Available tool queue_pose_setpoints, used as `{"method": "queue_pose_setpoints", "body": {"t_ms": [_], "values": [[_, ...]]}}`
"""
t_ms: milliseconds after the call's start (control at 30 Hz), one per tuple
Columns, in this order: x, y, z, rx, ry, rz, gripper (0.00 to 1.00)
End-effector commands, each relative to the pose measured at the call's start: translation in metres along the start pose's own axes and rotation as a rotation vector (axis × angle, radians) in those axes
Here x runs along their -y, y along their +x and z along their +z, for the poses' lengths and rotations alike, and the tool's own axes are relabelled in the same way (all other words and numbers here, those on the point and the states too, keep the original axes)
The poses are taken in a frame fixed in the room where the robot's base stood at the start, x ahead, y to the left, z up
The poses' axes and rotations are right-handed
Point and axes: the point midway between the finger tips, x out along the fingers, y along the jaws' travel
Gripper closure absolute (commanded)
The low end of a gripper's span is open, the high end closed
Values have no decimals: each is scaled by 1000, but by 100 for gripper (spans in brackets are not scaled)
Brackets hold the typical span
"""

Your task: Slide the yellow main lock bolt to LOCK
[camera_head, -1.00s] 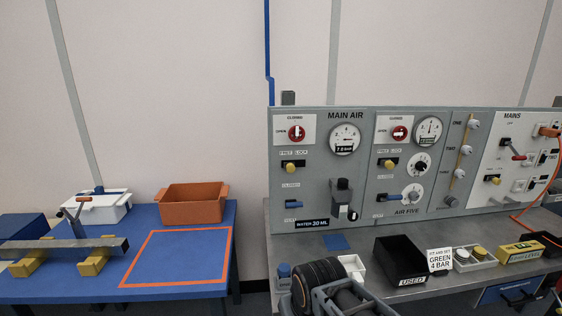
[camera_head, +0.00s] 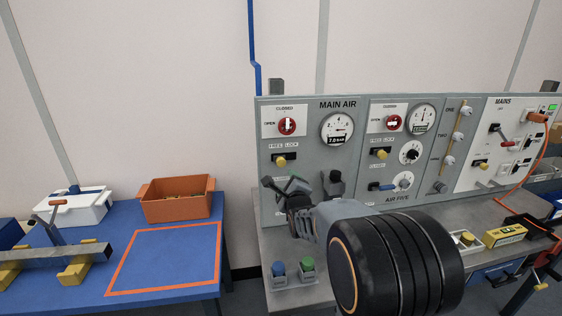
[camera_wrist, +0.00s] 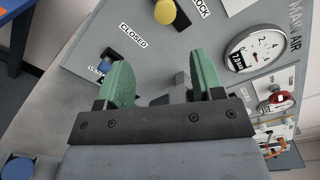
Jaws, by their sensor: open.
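The yellow main lock bolt (camera_head: 280,161) sits in a dark slot on the MAIN AIR panel (camera_head: 307,172), at the left of the slot, under FREE. In the wrist view its yellow knob (camera_wrist: 165,12) shows at the top edge, with the word LOCK to its right. My gripper (camera_head: 284,184) is just below the bolt in the head view. In the wrist view my gripper (camera_wrist: 164,72) has its two green-padded fingers wide apart with nothing between them. The bolt lies beyond the fingertips, apart from them.
A blue handle (camera_wrist: 108,56) by CLOSED and VENT is close to the left finger. A dark grey fitting (camera_head: 334,183) stands out from the panel right of my gripper. My arm covers much of the bench.

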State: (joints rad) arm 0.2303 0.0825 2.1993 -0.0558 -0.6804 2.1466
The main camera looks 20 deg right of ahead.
Motion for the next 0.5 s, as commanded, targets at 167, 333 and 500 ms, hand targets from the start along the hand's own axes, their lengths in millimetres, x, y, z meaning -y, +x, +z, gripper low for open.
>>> {"method": "queue_pose_setpoints", "body": {"t_ms": [167,333,500], "values": [[6,18,-1,13,58,-29,39],[8,48,0,12,60,-29,39],[8,81,0,11,58,-28,39]]}}
